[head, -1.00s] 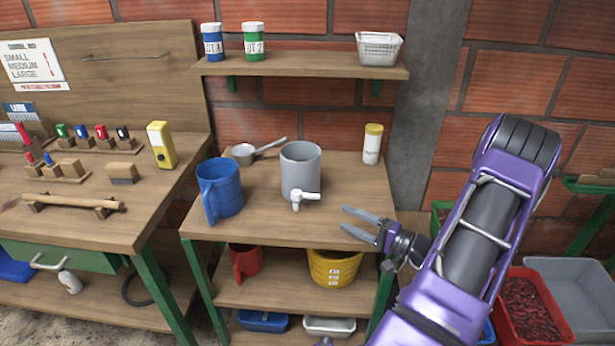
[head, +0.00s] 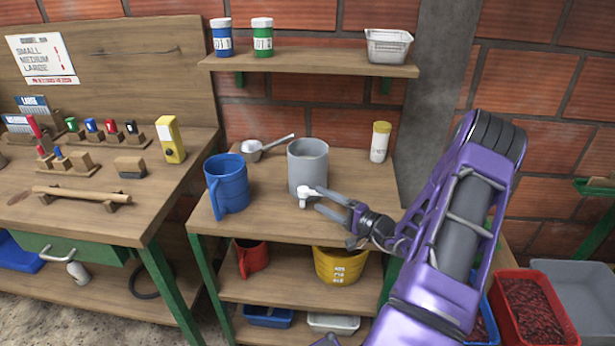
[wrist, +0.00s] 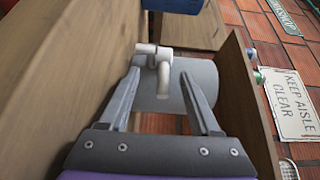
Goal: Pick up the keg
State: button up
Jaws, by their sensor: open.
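The keg (head: 308,165) is a grey cylinder with a white tap (head: 305,193) low on its front. It stands upright on the wooden table (head: 265,220). My gripper (head: 325,200) is open, with its fingers pointing left at the keg's tap side. In the wrist view, the keg (wrist: 188,88) lies beyond the fingers and the white tap (wrist: 160,62) shows between the fingertips of my gripper (wrist: 162,75). The fingers look close to the keg; I cannot tell whether they touch it or the tap.
A blue jug (head: 227,184) stands just left of the keg, with a metal scoop (head: 262,146) behind. A white bottle with a yellow cap (head: 380,142) stands at the back right.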

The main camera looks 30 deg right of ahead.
aim_at(310, 194)
jog(key=x, duration=0.5)
jog(key=shift+f, duration=0.15)
grip_shut()
dwell(1.1)
